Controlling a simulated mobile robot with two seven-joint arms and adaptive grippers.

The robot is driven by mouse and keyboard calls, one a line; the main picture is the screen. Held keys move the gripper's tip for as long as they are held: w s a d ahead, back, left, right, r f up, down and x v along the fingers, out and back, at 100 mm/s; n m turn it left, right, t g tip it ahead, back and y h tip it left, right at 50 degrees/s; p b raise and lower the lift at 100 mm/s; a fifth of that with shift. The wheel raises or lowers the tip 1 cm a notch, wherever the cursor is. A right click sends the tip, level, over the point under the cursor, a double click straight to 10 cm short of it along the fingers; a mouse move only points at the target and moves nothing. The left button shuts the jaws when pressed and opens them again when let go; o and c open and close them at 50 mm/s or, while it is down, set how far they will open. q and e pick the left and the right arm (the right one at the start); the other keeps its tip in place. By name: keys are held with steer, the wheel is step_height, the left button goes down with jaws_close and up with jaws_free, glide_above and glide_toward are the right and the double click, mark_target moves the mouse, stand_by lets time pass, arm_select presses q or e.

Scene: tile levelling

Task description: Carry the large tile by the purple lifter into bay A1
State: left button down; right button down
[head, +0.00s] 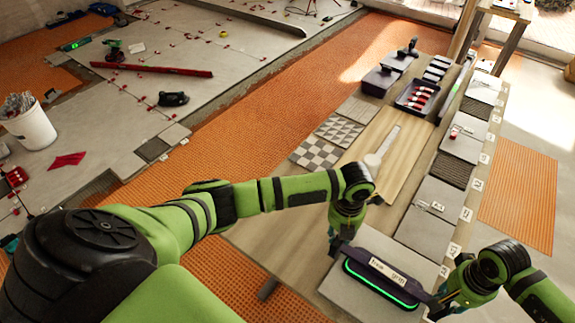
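My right gripper (438,304) is at the lifter's right end, partly cut off by overlap with the lifter and arm. The fingers of both are too small and hidden to read. The bay labels are too small to read, so I cannot single out A1.
Tiles fill several labelled bays along the bench's right side, including a grey tile (426,233) with small clips on it. Orange matting borders the bench.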

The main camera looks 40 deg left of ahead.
arm_select(q)
steer(key=shift+w+a, duration=0.1)
stand_by(0.3)
steer(key=c, duration=0.9)
jaws_free()
steer(key=shift+o, duration=0.3)
step_height(320, 180, up, 12)
